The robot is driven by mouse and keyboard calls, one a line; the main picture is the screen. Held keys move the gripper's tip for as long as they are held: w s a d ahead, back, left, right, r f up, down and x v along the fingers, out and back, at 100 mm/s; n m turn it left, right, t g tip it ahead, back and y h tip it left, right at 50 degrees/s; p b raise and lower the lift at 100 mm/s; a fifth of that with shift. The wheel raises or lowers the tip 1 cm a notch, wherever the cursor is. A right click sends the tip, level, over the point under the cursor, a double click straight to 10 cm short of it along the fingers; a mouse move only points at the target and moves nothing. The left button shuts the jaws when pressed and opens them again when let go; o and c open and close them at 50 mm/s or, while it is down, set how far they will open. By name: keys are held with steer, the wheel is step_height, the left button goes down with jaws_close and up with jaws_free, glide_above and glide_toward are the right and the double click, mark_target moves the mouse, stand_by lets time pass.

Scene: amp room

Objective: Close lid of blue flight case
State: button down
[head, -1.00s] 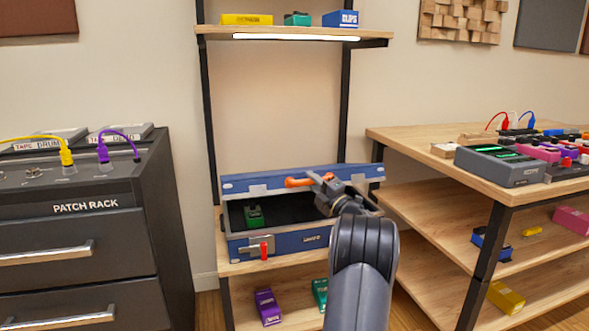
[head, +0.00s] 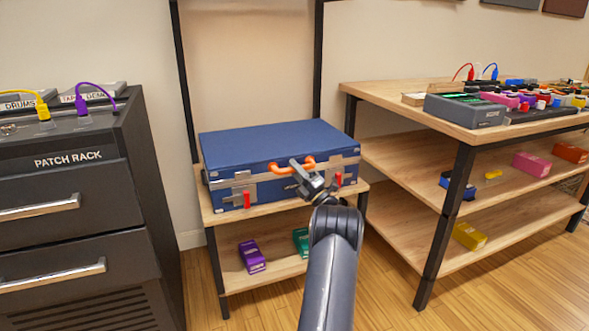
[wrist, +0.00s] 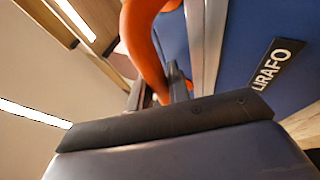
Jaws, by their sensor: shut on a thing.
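The blue flight case (head: 270,146) stands on the wooden shelf with its lid down over the base. Its orange handle (head: 281,168) is at the front edge of the lid, between metal latch plates. Red latch tabs (head: 246,200) hang on the case front. My gripper (head: 308,170) is at the handle's right part and shut on it. In the wrist view the orange handle (wrist: 143,40) passes between the dark fingers, beside the blue case face with a black label. The inside of the case is hidden by the lid.
A dark patch rack (head: 75,200) stands at the left. A wooden bench (head: 470,125) with gear stands at the right. Purple and green pedals (head: 251,257) sit on the shelf below the case. The floor at front right is clear.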

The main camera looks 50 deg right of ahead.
steer(key=shift+f, duration=0.6)
steer(key=c, duration=1.5)
jaws_free()
steer(key=shift+s, duration=0.1)
steer(key=shift+c, duration=0.2)
steer(key=shift+o, duration=1.1)
steer(key=shift+r, duration=0.15)
steer(key=p+v, duration=0.3)
steer(key=v, duration=0.8)
